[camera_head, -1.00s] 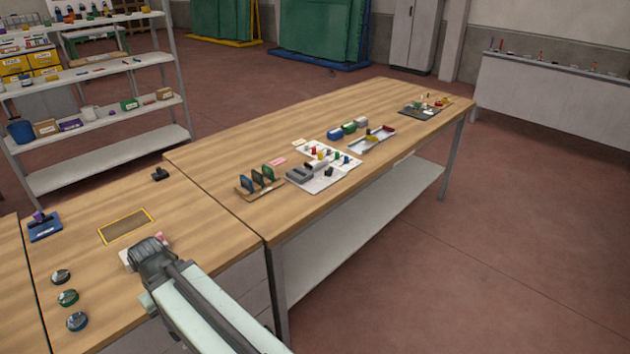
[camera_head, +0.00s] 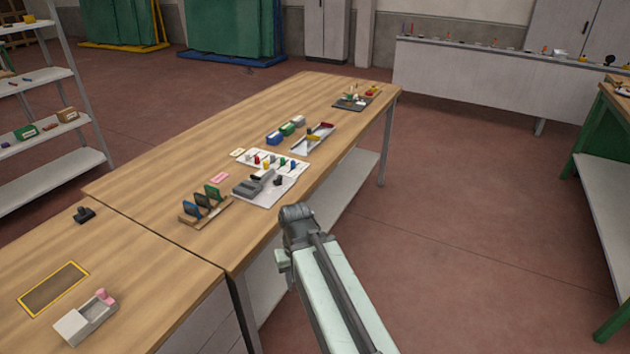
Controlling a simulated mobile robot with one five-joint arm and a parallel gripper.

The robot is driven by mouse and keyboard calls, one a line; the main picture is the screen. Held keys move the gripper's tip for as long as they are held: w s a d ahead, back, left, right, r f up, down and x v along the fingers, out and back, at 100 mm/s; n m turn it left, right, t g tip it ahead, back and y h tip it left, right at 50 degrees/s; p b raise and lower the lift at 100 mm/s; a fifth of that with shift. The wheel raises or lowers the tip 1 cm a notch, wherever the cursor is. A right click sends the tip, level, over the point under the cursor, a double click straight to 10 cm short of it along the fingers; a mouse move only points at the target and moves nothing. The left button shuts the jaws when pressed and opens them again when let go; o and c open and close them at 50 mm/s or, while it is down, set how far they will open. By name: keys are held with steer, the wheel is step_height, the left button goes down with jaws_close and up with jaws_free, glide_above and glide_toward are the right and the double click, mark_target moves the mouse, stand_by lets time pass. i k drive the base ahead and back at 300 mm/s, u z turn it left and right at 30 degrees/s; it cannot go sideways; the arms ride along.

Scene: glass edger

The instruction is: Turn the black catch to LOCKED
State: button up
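I cannot tell for sure which thing is the black catch. A small black piece (camera_head: 279,180) sits on a white board (camera_head: 259,195) beside a grey block (camera_head: 252,185), on the long wooden table. Another small black object (camera_head: 84,214) stands by the far edge of the nearer table. No LOCKED mark is legible. My gripper (camera_head: 296,217) is at the end of my arm, in front of the long table's right edge in the picture, below the white board. Its fingers cannot be made out, and I see nothing held.
The long table (camera_head: 190,150) also bears a rack of upright coloured plates (camera_head: 205,206), a row of small coloured pegs (camera_head: 268,160) and a tray (camera_head: 313,138). A white box with a pink part (camera_head: 86,318) lies on the nearer table. Open floor (camera_head: 470,220) lies to the right.

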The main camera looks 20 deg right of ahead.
mark_target(278, 181)
steer(key=z, duration=1.15)
steer(key=k, duration=0.75)
steer(key=u, duration=0.95)
steer(key=i, duration=1)
